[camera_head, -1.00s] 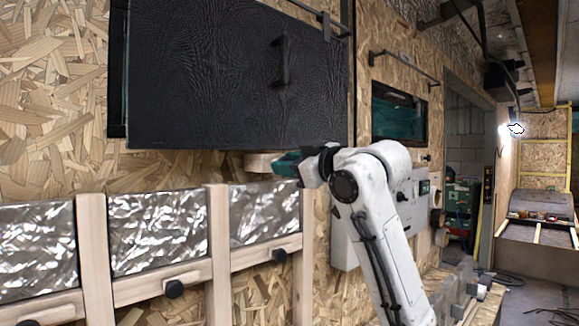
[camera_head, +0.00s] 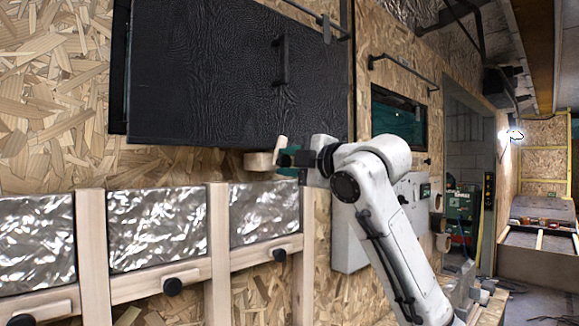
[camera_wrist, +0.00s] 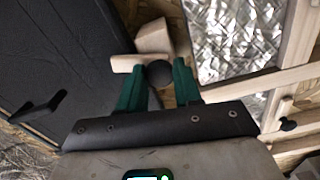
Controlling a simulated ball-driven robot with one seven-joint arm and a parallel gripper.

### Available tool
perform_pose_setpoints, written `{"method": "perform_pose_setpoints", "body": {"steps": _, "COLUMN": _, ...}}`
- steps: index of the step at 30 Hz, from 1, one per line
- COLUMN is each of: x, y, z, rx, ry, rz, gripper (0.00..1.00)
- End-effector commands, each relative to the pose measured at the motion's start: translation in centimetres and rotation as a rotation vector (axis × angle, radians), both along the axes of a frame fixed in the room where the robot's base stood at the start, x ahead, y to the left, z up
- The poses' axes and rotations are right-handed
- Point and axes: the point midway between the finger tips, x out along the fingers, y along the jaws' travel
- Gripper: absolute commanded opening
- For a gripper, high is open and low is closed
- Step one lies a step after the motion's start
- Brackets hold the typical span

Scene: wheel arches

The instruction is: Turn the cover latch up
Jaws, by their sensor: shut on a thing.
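The cover latch (camera_head: 281,150) is a pale wooden bar just below the lower edge of the black cover (camera_head: 215,75). In the head view it stands nearly upright, slightly tilted, in front of a wooden block (camera_head: 259,161). My gripper (camera_head: 290,157) has green fingers and reaches the latch from the right. In the wrist view the latch bar (camera_wrist: 138,62) lies across the fingertips, with a dark round knob (camera_wrist: 158,73) between the fingers. My gripper (camera_wrist: 160,78) is shut on the latch. The fingers partly hide the contact.
The cover has a black handle (camera_head: 282,62). Below are foil-faced panels (camera_head: 155,240) in wooden frames with dark knobs (camera_head: 173,286). A grey box (camera_head: 350,240) is on the wall behind my arm. Open floor lies at the right.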

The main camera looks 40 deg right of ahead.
Motion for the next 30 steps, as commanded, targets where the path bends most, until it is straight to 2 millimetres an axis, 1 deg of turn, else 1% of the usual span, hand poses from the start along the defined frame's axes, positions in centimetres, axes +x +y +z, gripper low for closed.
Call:
{"method": "perform_pose_setpoints", "body": {"steps": 6, "x": 0.01, "y": -0.02, "z": -0.29, "rx": -0.161, "ry": -0.001, "rz": 0.0, "gripper": 0.03}}
{"method": "perform_pose_setpoints", "body": {"steps": 12, "x": 0.05, "y": 0.04, "z": -0.29, "rx": -0.264, "ry": -0.004, "rz": 0.001, "gripper": 0.03}}
{"method": "perform_pose_setpoints", "body": {"steps": 21, "x": 0.05, "y": 0.01, "z": -0.28, "rx": -0.329, "ry": -0.006, "rz": 0.001, "gripper": 0.03}}
{"method": "perform_pose_setpoints", "body": {"steps": 30, "x": 0.06, "y": 0.03, "z": -0.32, "rx": -0.334, "ry": -0.005, "rz": 0.002, "gripper": 0.03}}
